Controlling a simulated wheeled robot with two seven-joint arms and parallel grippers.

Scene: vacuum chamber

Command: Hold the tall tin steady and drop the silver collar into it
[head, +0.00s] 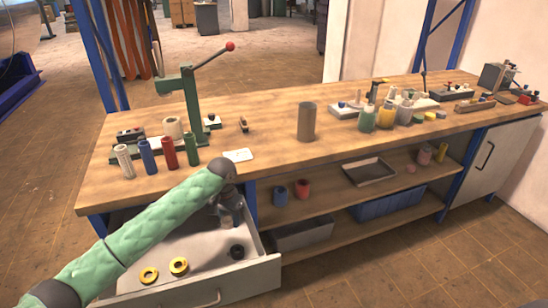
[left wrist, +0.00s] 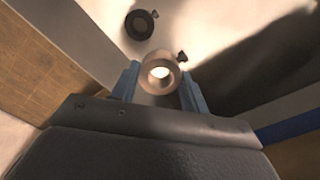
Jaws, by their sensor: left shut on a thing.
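The tall tin (head: 306,122), a plain brownish-grey cylinder, stands upright on the wooden bench top with nothing gripping it. My left gripper (head: 228,216) reaches down over the open drawer below the bench. In the left wrist view its two blue-grey fingers (left wrist: 160,76) are shut on the silver collar (left wrist: 159,68), a thick ring with a small dark screw at its side. I cannot tell whether the collar still touches the drawer floor. In the head view the collar is hard to make out beside the gripper. My right gripper is not in view.
The open drawer (head: 215,284) also holds a black collar (head: 237,251) and two yellow rings (head: 178,266). On the bench, a green lever press (head: 190,105) and several coloured cylinders stand left of the tin. Bottles (head: 367,118) stand to its right. Bench top around the tin is clear.

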